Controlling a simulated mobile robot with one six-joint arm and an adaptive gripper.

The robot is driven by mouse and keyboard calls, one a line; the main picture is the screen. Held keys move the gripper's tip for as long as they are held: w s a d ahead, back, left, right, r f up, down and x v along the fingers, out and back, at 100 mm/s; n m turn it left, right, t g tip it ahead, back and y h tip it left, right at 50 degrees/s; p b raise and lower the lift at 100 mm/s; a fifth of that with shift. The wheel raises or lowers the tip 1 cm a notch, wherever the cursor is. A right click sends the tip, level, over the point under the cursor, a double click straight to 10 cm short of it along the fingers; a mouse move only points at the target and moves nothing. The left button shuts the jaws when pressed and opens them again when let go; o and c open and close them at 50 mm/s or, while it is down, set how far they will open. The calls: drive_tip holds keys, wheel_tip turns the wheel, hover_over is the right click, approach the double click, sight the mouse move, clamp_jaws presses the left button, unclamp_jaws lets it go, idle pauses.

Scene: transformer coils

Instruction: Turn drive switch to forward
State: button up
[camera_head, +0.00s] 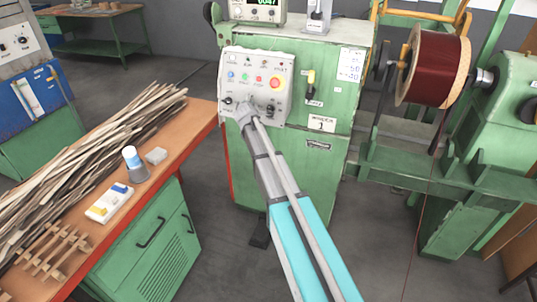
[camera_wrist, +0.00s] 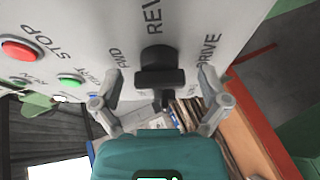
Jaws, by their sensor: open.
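The drive switch (camera_wrist: 160,77) is a black knob on the pale control panel (camera_wrist: 80,22) in the wrist view. The labels FWD, REV and DRIVE surround it, turned sideways in the picture. My gripper (camera_wrist: 159,74) is open, with one finger on each side of the knob and visible gaps between. Whether a fingertip touches the panel cannot be told. In the head view my gripper (camera_head: 246,113) is at the lower part of the panel (camera_head: 290,66), on the green machine (camera_head: 325,165), and seems to hide the switch. The knob's exact pointing direction is unclear.
A red stop button (camera_wrist: 20,50) and a green button (camera_wrist: 70,79) sit beside the switch. A workbench (camera_head: 197,122) with wooden strips stands at the left. A yellow-handled lever (camera_head: 310,78) and a wire spool (camera_head: 425,70) are to the right. Bare floor lies between.

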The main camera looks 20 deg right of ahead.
drive_tip(key=shift+m+t+h+b, duration=0.2)
drive_tip(key=shift+m+t+b, duration=0.3)
drive_tip(key=shift+m, duration=0.6)
drive_tip(key=shift+m+t+h+b, duration=0.2)
drive_tip(key=shift+m+b, duration=0.45)
drive_tip(key=shift+m, duration=0.45)
drive_tip(key=shift+m+t+h+b, duration=0.3)
drive_tip(key=shift+m+h+b, duration=0.7)
drive_tip(key=shift+m, duration=1.4)
